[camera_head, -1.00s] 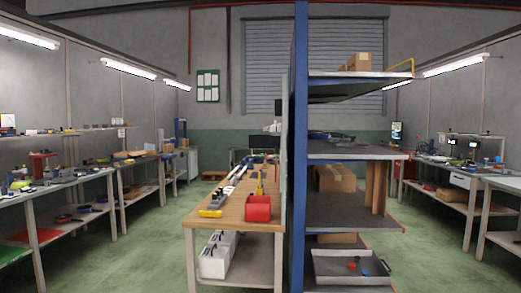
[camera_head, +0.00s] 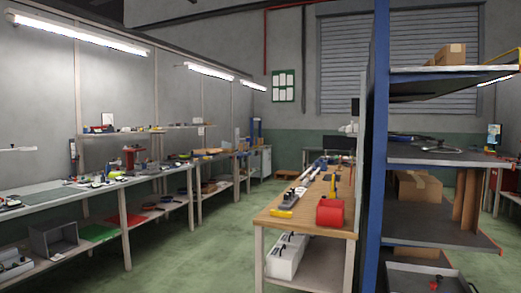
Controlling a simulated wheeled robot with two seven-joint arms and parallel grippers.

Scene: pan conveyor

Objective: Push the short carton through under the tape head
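A small brown carton (camera_head: 449,54) lies on the top shelf of the rack at the right. A larger brown carton (camera_head: 418,186) stands on a lower shelf of the same rack, partly in shadow. I cannot tell whether either one is the short carton. I cannot make out a tape head in this view. Neither of my grippers shows in the head view.
A blue rack post (camera_head: 377,150) stands right of centre. Beside it is a wooden bench (camera_head: 300,223) with a red bin (camera_head: 331,213). Cluttered grey benches (camera_head: 40,201) line the left wall; a grey bin (camera_head: 53,238) sits below. Green floor between is clear.

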